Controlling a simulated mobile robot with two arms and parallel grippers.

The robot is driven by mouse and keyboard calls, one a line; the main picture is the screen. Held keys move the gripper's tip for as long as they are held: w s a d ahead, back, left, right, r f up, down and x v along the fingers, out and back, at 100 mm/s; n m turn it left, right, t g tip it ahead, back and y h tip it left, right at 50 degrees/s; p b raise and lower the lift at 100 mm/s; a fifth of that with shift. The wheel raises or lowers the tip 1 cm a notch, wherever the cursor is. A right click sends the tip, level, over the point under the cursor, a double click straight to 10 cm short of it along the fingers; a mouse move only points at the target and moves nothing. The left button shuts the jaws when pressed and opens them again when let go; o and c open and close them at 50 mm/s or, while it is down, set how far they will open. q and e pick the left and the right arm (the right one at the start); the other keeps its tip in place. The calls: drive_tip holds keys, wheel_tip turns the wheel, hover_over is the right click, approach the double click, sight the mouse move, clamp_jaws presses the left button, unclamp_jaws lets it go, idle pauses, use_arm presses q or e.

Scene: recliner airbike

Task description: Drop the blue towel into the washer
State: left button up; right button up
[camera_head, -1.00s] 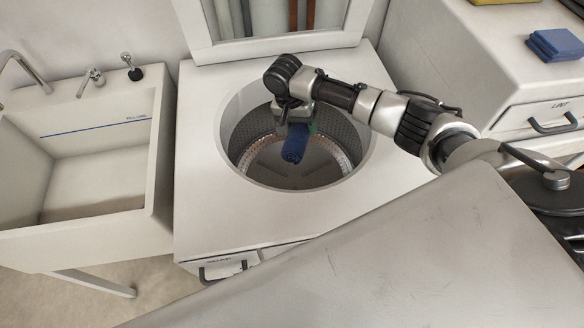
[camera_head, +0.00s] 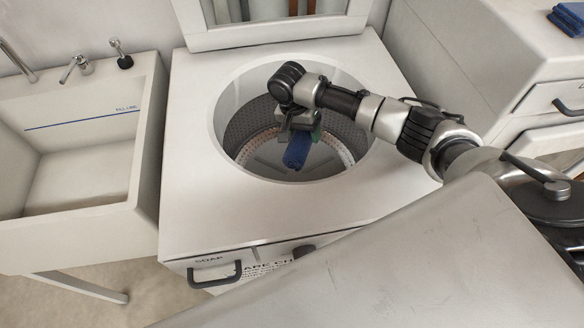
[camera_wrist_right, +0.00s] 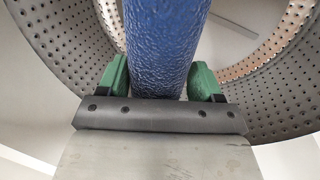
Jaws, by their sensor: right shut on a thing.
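The blue towel (camera_head: 297,152) is rolled up and hangs down from my right gripper (camera_head: 298,132), over the round opening of the washer (camera_head: 190,140). In the right wrist view the towel (camera_wrist_right: 165,45) sits between the green finger pads of my right gripper (camera_wrist_right: 160,85), which is shut on it. The perforated drum (camera_head: 345,135) shows around and below the towel, and its floor under the towel looks empty. How far the towel's lower end is above the drum floor I cannot tell. My left gripper is not in view.
The washer's lid (camera_head: 270,35) stands open behind the opening. A sink (camera_head: 80,145) with taps is at the left. Folded blue cloths (camera_head: 568,18) lie on the cabinet (camera_head: 470,45) at the right. A soap drawer (camera_head: 215,270) is on the washer's front.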

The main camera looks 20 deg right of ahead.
drive_tip(key=o, duration=1)
drive_tip(key=shift+r, duration=0.1)
drive_tip(key=v, duration=1)
drive_tip(key=shift+r+p, duration=0.3)
drive_tip(key=shift+r, duration=0.05)
